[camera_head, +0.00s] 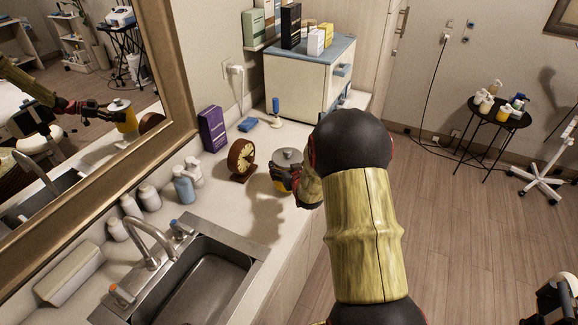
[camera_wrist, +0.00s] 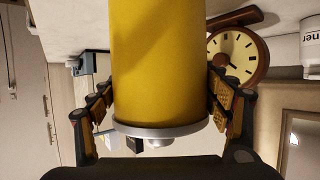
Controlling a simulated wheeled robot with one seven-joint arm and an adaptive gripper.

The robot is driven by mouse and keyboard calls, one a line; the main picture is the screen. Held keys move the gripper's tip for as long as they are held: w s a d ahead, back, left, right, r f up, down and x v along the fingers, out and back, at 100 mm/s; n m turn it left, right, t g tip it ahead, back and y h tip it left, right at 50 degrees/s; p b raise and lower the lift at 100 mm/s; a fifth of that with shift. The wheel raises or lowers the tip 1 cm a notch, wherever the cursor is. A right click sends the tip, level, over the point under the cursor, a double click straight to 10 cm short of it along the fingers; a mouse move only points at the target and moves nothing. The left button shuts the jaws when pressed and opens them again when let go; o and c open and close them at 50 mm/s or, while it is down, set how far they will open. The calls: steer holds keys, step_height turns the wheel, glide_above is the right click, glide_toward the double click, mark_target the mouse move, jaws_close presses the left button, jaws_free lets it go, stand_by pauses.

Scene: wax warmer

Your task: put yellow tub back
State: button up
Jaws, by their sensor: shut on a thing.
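The yellow tub (camera_head: 280,185) with a grey knobbed lid (camera_head: 288,156) is over the counter, to the right of the round clock. My gripper (camera_head: 289,178) is shut around its side. In the wrist view, the yellow body (camera_wrist: 160,60) fills the middle and appears lid-down, with my gripper's fingers (camera_wrist: 160,98) on both sides of it. The tub's base is outside the wrist view and mostly hidden in the head view, so I cannot tell whether it touches the counter.
The clock (camera_head: 241,160) stands close left of the tub, with a purple box (camera_head: 212,129) behind it. A white cabinet (camera_head: 297,83) stands farther back. The sink (camera_head: 205,285) and bottles (camera_head: 184,188) are nearer. Bare counter lies between sink and tub. A mirror (camera_head: 178,75) hangs left.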

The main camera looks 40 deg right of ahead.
steer(key=shift+w+d+f+b, duration=0.1)
steer(key=shift+w+f+b, duration=0.1)
steer(key=shift+f, duration=0.55)
steer(key=shift+w+f+b, duration=0.1)
steer(key=shift+f+b, duration=0.05)
steer(key=shift+f, duration=0.6)
steer(key=shift+f, duration=0.1)
steer(key=o, duration=2.1)
steer(key=shift+s+f, duration=0.2)
steer(key=shift+f, duration=0.05)
steer(key=shift+r, duration=0.1)
